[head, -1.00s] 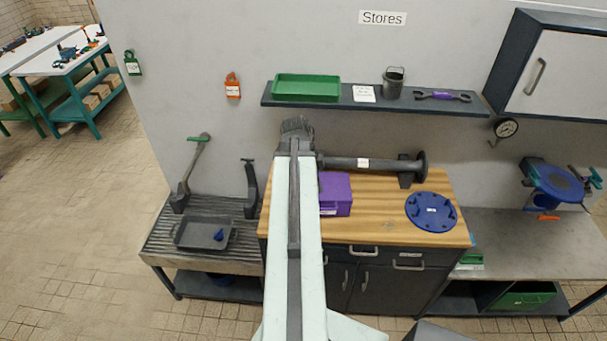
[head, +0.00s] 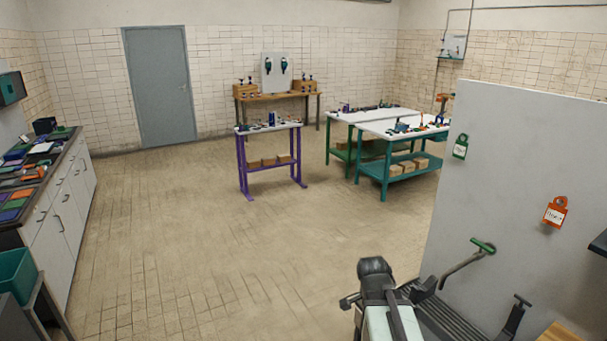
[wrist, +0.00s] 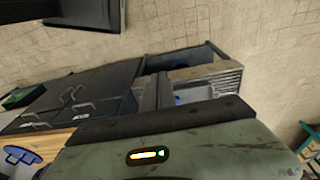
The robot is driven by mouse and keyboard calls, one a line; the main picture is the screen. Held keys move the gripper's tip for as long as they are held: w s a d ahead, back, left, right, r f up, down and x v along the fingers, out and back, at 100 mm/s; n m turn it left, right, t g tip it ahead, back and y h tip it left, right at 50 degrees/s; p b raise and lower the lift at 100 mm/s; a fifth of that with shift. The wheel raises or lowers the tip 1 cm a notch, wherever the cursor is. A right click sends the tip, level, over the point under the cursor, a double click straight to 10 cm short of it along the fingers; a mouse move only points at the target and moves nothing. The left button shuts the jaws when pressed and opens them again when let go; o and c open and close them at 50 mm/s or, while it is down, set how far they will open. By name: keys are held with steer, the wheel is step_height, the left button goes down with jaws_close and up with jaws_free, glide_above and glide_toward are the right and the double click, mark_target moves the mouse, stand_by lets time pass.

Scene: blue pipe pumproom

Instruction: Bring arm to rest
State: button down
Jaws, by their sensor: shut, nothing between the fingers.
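My arm rises from the bottom of the head view, right of centre, and ends in my dark gripper (head: 375,272). It is shut and empty, with its fingertips hard to make out. It shows in front of the left end of the slatted bench (head: 440,318), above the floor; I cannot tell the exact gap. The wrist view looks down past my grey-green housing at the dark drawer unit, the tiled floor and part of a blue flange (wrist: 22,157).
A partition wall (head: 520,190) with a green tag (head: 461,146) and an orange tag (head: 555,212) stands at the right. A long-handled tool (head: 465,262) leans there. A counter (head: 62,200) lines the left. Tables stand further back. The middle floor (head: 220,250) is open.

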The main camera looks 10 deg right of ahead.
steer(key=a+f+n+y, duration=0.1)
steer(key=a+n, duration=0.9)
steer(key=n, duration=0.3)
steer(key=shift+s+a+f+n+y+b, duration=0.15)
steer(key=shift+s+f+n+y+b, duration=0.15)
steer(key=shift+f+n, duration=0.1)
